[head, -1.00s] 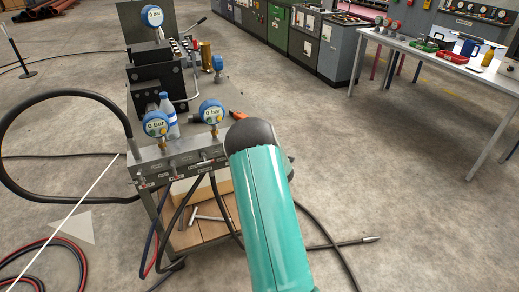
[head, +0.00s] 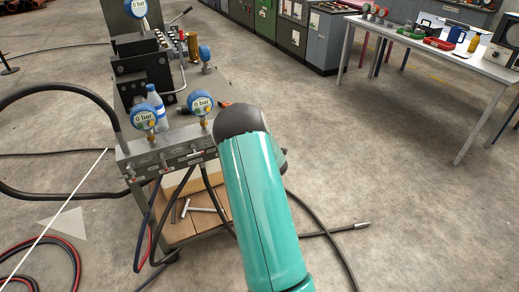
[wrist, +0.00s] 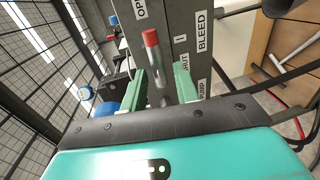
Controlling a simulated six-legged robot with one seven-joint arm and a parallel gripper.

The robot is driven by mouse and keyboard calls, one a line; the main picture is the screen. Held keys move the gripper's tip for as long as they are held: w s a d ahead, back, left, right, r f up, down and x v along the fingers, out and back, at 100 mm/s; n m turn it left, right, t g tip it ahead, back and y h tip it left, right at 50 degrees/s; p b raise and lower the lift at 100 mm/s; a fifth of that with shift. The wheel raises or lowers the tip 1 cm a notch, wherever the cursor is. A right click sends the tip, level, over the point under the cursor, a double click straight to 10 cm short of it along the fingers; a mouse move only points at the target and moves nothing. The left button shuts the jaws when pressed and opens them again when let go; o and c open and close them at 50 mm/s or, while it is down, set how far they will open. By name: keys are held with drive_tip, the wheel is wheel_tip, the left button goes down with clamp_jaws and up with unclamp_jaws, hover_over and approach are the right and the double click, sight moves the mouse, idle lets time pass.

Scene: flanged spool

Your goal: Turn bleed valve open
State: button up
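The bleed valve lever, a metal handle with a red tip (wrist: 150,38), stands out from a grey manifold face in the wrist view. The face carries the labels BLEED, SHUT and PUMP, and a partly hidden one beginning "OP". My gripper (wrist: 160,86) is open, with one green finger on each side of the lever. I cannot tell whether either finger touches it. In the head view the manifold (head: 165,155) runs along the cart's front edge, under two blue gauges (head: 144,117) reading 0 bar. My teal arm hides the gripper there.
A water bottle (head: 156,105) and black blocks (head: 137,62) stand on the cart. Black hoses (head: 318,235) hang from the manifold and lie on the floor. A workbench (head: 440,48) with tools stands at the right. The floor between is mostly clear.

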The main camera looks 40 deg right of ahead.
drive_tip(key=v, duration=1.1)
drive_tip(key=shift+s, duration=0.25)
drive_tip(key=shift+a+r, duration=0.1)
drive_tip(key=shift+r, duration=0.05)
drive_tip(key=a+r+m+g, duration=0.5)
drive_tip(key=a+r+m, duration=0.5)
drive_tip(key=a+r, duration=0.7)
drive_tip(key=s+a+r+m+g+y, duration=0.2)
drive_tip(key=s+a, duration=0.8)
drive_tip(key=s+a+r+m+g+y, duration=0.2)
drive_tip(key=s+a, duration=0.9)
drive_tip(key=shift+s+r+m+g+y, duration=0.3)
drive_tip(key=shift+s+r+m, duration=0.05)
drive_tip(key=shift+m, duration=0.05)
